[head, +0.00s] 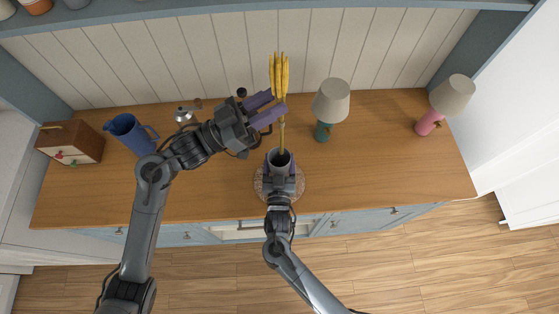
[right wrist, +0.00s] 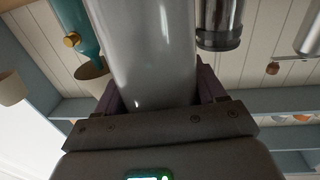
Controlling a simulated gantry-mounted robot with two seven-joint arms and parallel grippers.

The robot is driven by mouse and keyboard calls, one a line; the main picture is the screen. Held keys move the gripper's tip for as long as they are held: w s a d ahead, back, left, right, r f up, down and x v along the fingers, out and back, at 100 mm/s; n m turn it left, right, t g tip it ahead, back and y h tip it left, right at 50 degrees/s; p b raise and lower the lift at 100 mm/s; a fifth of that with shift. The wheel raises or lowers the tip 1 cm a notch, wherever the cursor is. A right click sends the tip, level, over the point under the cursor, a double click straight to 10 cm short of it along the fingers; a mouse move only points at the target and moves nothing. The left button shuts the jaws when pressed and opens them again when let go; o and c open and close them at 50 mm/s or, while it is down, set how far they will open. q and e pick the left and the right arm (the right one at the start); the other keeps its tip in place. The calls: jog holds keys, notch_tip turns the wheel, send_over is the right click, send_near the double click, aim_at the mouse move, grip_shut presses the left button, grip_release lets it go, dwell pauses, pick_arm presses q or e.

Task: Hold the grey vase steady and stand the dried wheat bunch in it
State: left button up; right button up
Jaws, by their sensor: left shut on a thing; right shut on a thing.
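The grey vase (head: 280,158) stands upright near the front middle of the counter, on a round patterned mat (head: 299,194). My right gripper (head: 281,182) is shut on it from the front. The vase (right wrist: 152,50) fills the middle of the right wrist view, between the fingers. The yellow dried wheat bunch (head: 279,76) is upright behind and above the vase, heads up. My left gripper (head: 278,101) is shut on it from the left, below the heads. Its stem runs down to the vase mouth in the head view; I cannot tell whether the lower end is inside or above it.
A teal lamp (head: 323,131) stands right of the wheat, a pink lamp (head: 429,122) farther right. A blue pitcher (head: 130,132), a wooden box (head: 70,144) and a moka pot (head: 184,116) are on the left. The counter's right front is clear.

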pick_arm(q)
jog(key=shift+f, duration=0.2)
jog(key=shift+f, duration=2.2)
notch_tip(320, 180, down, 7)
jog(key=shift+f, duration=0.2)
jog(key=o, duration=1.1)
jog(key=v, duration=1.2)
